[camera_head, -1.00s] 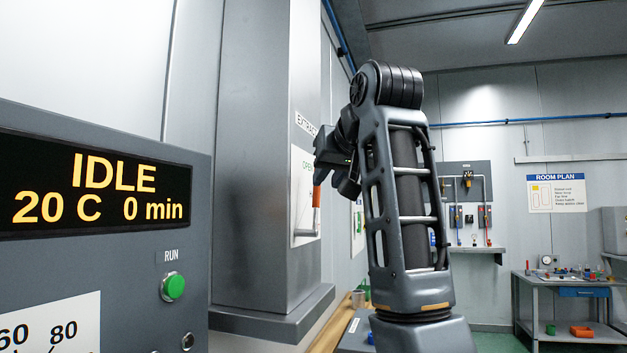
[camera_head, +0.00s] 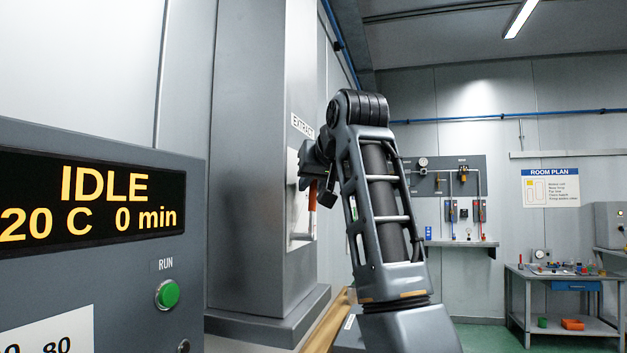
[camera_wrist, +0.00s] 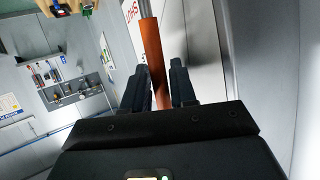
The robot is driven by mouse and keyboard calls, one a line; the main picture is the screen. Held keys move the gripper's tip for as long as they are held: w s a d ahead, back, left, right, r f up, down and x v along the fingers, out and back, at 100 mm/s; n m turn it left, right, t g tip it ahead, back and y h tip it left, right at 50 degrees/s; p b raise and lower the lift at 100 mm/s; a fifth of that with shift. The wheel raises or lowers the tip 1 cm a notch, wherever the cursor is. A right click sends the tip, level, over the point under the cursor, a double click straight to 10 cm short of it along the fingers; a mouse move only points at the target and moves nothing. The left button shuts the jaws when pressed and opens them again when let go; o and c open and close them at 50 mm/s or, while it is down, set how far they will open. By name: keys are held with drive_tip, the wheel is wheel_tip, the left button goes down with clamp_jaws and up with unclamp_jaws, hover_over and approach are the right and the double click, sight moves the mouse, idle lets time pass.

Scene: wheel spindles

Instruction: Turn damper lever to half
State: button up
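The damper lever's orange-red handle (camera_head: 313,195) stands roughly upright in front of a pale plate (camera_head: 297,180) on the grey extract duct. In the wrist view the handle (camera_wrist: 152,50) runs between the two black fingers of my gripper (camera_wrist: 162,85), which sit close against its sides. My gripper (camera_head: 314,178) covers part of the plate and lever in the head view. Part of a red word shows beside the handle in the wrist view. The lever's pivot and the half mark cannot be made out.
A grey panel with an IDLE display (camera_head: 105,203) and a green RUN button (camera_head: 167,294) stands at the near left. The duct (camera_head: 250,170) rises behind my gripper. A wall board with valves (camera_head: 450,180) and a workbench (camera_head: 560,285) are farther back at right.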

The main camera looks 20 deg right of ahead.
drive_tip(key=shift+c, duration=0.2)
clamp_jaws()
